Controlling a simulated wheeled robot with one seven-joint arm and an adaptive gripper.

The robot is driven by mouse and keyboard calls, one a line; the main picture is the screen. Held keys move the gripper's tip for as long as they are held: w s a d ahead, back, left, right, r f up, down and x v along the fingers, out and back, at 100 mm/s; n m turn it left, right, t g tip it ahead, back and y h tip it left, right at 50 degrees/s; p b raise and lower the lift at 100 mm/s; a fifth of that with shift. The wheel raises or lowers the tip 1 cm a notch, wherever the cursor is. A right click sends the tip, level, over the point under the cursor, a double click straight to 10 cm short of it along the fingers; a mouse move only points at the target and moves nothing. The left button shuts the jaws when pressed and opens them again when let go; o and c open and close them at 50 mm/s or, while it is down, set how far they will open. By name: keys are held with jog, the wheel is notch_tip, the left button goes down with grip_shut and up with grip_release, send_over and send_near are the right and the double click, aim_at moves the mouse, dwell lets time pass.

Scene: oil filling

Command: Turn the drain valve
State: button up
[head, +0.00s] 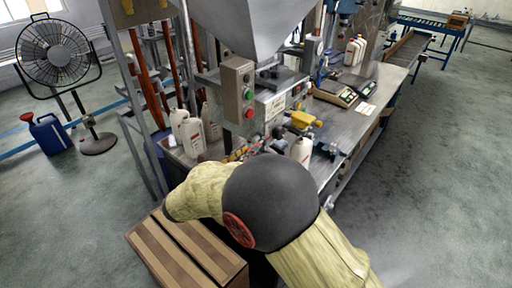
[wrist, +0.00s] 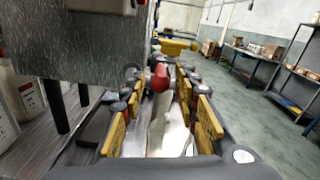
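My gripper (wrist: 158,84) shows in the wrist view with its yellow-padded fingers apart. A red-tipped part (wrist: 160,77), which looks like the valve's handle, stands between the fingertips, with a gap on both sides. In the head view my arm covers much of the machine front, and only bits of the gripper (head: 240,152) show past it. A yellow fitting with a red end (head: 303,118) sits on the machine's front; I cannot tell if it is the drain valve. A white bottle (head: 301,150) stands below it. A white shape shows between the fingers in the wrist view.
The machine's grey box (wrist: 75,45) is close on the left of my gripper. White bottles (head: 190,132) stand on the metal bench (head: 378,78). A control box with buttons (head: 237,90) is above. A cardboard box (head: 185,250) is low at front left. Floor at right is clear.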

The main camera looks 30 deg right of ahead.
jog(key=shift+b+x, duration=0.4)
jog(key=shift+x, duration=1.95)
jog(key=c, duration=0.4)
jog(key=c, duration=0.3)
grip_shut()
